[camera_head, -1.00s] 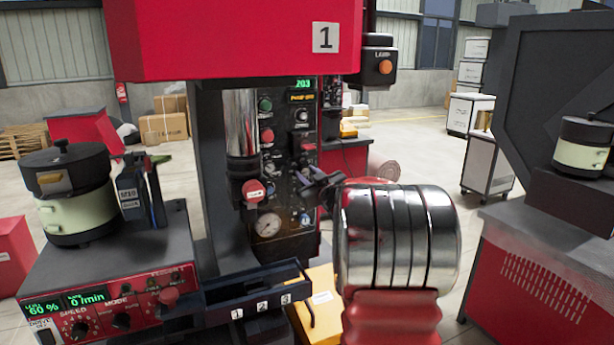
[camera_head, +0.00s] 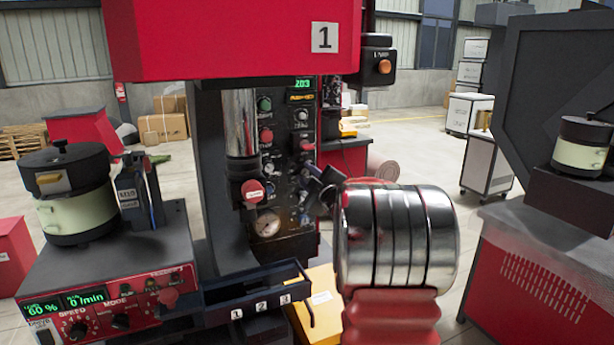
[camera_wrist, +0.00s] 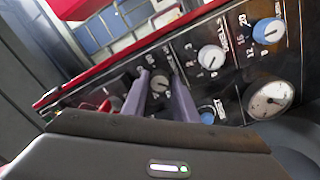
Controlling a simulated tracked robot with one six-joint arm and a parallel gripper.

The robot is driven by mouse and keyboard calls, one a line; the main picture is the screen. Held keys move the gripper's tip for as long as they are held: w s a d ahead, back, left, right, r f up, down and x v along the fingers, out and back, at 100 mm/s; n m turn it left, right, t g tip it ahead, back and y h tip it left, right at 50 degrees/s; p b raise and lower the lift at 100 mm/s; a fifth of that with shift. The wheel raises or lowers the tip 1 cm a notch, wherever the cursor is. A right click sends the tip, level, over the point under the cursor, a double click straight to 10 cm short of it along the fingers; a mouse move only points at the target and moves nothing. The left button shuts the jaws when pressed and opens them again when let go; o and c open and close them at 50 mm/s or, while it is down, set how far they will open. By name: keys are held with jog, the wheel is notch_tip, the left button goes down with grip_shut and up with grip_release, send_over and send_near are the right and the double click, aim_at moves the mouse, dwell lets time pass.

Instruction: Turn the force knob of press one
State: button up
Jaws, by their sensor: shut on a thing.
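Press one (camera_head: 228,38) is the red and black machine with a plate marked 1. Its dark control panel (camera_head: 278,190) carries buttons, several knobs and a round gauge (camera_head: 267,224). My gripper (camera_head: 316,180) is at the right side of this panel. In the wrist view, the two purple fingers of my gripper (camera_wrist: 162,98) are on either side of a small grey knob (camera_wrist: 160,83) and closed on it. Its label is too small to read, so I cannot tell whether it is the force knob. A white knob (camera_wrist: 211,58) and a blue knob (camera_wrist: 268,31) with a number scale are beside it.
A numbered tray (camera_head: 258,283) projects below the panel. A feeder control unit (camera_head: 112,300) with a bowl (camera_head: 66,165) stands at the left. A lamp box (camera_head: 378,62) hangs right of the press head. Another dark machine (camera_head: 550,90) stands at the right.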

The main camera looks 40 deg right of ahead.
jog(key=shift+a+f, duration=0.1)
jog(key=shift+a, duration=0.05)
jog(key=o, duration=1.1)
jog(key=shift+c, duration=0.2)
jog(key=shift+s, duration=0.15)
jog(key=v, duration=1.3)
jog(key=shift+s, duration=0.2)
jog(key=shift+s, duration=0.15)
